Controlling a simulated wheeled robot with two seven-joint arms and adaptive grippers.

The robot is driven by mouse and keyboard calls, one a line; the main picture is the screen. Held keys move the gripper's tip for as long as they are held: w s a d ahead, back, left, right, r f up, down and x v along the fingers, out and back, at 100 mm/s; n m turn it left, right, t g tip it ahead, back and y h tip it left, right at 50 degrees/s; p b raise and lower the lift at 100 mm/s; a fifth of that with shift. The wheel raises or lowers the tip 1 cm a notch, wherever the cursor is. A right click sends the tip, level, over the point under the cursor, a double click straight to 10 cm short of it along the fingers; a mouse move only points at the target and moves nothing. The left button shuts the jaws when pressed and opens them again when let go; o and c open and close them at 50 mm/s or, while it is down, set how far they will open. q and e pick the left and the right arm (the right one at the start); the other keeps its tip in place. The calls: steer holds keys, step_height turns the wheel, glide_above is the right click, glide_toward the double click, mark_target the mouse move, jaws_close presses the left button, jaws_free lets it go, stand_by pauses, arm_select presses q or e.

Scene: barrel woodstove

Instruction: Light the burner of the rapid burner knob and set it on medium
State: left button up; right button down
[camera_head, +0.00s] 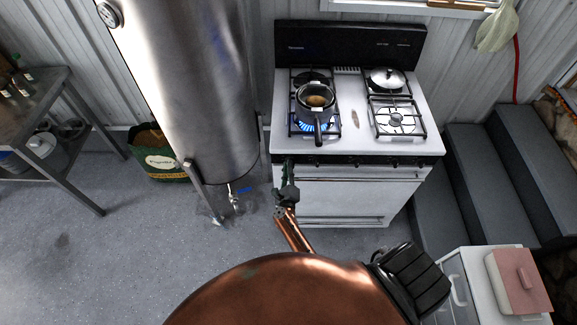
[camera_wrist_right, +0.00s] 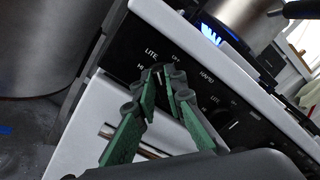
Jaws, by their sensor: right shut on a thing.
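My right gripper (camera_head: 288,168) is at the left end of the white stove's (camera_head: 340,185) front control panel. In the right wrist view, its green fingers (camera_wrist_right: 163,76) are shut on a small knob (camera_wrist_right: 157,68), mostly hidden between the fingertips. LITE and HI markings show beside it, and RAPID is printed to its right. The front-left burner (camera_head: 303,125) burns with a blue flame, also visible in the right wrist view (camera_wrist_right: 211,35). A dark pan (camera_head: 315,96) with something brown inside stands over it. The knob's exact angle cannot be told. My left gripper is not in view.
A large metal cylinder (camera_head: 190,80) stands left of the stove. A lidded pan (camera_head: 386,79) sits on the back-right burner. Dark steps (camera_head: 485,165) rise on the right. A pink box (camera_head: 516,280) rests on a white cabinet at lower right.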

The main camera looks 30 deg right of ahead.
steer(key=shift+f+n, duration=0.1)
steer(key=shift+n, duration=0.3)
steer(key=c, duration=2)
jaws_free()
